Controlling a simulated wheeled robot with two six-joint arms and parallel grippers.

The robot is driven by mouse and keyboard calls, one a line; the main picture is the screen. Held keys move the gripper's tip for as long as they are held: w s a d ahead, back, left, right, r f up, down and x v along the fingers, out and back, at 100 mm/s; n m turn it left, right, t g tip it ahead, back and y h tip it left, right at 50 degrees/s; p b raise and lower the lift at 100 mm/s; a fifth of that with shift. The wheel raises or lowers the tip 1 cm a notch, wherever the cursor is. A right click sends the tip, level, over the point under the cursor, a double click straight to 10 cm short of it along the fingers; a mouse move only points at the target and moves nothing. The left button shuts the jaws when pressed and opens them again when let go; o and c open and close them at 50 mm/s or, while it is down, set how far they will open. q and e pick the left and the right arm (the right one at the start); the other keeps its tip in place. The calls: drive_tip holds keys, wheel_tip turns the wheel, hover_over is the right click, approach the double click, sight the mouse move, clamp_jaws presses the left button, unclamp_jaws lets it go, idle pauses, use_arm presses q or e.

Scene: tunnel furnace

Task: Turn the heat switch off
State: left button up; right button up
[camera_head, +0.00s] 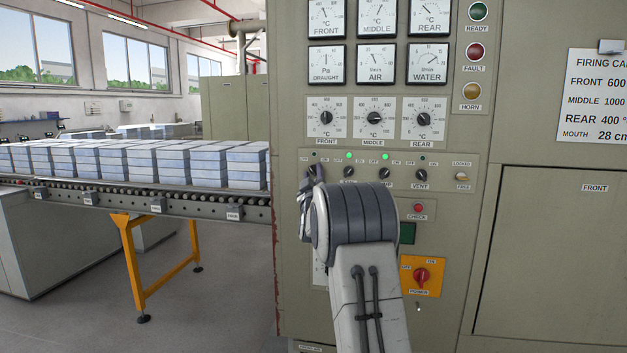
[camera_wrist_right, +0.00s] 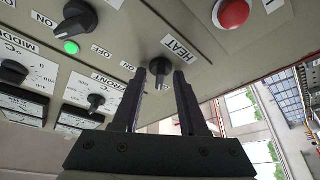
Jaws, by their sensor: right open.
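The heat switch is a black rotary knob (camera_wrist_right: 160,66) on the grey-green panel, beside the HEAT label in the right wrist view. Its exact setting is hard to read. In the head view it is mostly hidden behind my right gripper (camera_head: 312,182), at the left end of the switch row. In the right wrist view my right gripper (camera_wrist_right: 159,88) is open, with one dark finger on each side of the knob. I cannot tell whether either finger touches it. My left gripper is not in view.
To the right on the row are more knobs, including the VENT switch (camera_head: 421,174). Green lamps (camera_head: 385,156) glow above the two middle switches. A red CHECK button (camera_head: 418,208) and red POWER switch (camera_head: 422,276) sit below. A conveyor with stacked blocks (camera_head: 190,165) runs left.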

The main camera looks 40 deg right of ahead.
drive_tip(key=b+v, duration=0.3)
drive_tip(key=v, duration=0.7)
drive_tip(key=shift+s, duration=0.1)
